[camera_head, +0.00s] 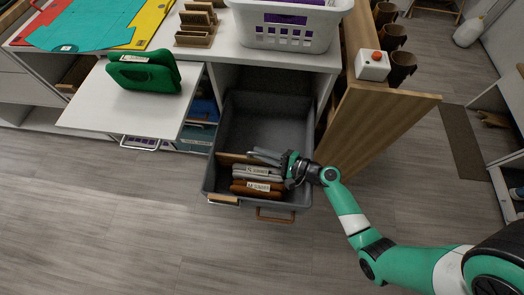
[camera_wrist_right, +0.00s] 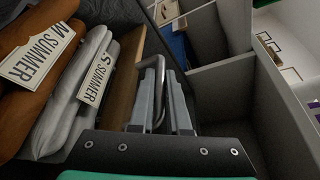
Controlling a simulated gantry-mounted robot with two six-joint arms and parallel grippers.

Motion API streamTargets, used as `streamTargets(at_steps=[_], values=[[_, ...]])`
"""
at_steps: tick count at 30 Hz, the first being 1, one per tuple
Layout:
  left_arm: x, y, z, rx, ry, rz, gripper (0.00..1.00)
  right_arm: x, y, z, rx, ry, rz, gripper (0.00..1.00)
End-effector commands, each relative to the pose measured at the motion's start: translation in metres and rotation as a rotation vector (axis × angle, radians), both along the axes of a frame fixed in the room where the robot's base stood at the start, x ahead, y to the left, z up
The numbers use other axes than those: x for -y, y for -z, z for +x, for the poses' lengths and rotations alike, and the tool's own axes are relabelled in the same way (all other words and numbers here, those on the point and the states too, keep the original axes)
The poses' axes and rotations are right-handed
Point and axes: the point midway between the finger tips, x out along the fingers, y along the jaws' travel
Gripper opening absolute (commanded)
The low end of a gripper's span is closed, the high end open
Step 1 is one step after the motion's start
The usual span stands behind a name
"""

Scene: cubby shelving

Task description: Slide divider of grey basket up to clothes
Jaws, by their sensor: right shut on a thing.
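The grey basket (camera_head: 218,135) is pulled out of its cubby. Grey folded clothes labelled S SUMMER (camera_head: 240,172) and brown clothes labelled M SUMMER (camera_head: 240,190) lie at its front end; they also show in the right wrist view, grey (camera_wrist_right: 60,105) and brown (camera_wrist_right: 25,50). The wooden divider (camera_head: 228,158) stands just behind the grey clothes and shows beside them in the wrist view (camera_wrist_right: 125,75). My right gripper (camera_head: 257,154) reaches in from the right and is shut on the divider's metal loop handle (camera_wrist_right: 162,88). My left gripper is not in view.
A white shelf board (camera_head: 110,105) with a green folded item (camera_head: 145,75) juts out at the left. A white basket (camera_head: 290,25) sits on the counter above.

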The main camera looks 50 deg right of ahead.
Motion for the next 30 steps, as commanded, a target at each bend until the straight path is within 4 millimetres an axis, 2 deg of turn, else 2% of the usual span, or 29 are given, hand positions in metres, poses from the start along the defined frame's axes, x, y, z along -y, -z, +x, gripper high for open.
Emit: streamTargets(at_steps=[24, 30], values=[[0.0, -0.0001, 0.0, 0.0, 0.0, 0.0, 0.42, -0.0005, 0.0005, -0.0002, -0.001, -0.002, 0.0, 0.0], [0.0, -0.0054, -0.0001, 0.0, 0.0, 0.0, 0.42, -0.0097, -0.0001, -0.0058, -0.001, -0.003, 0.0, 0.0]])
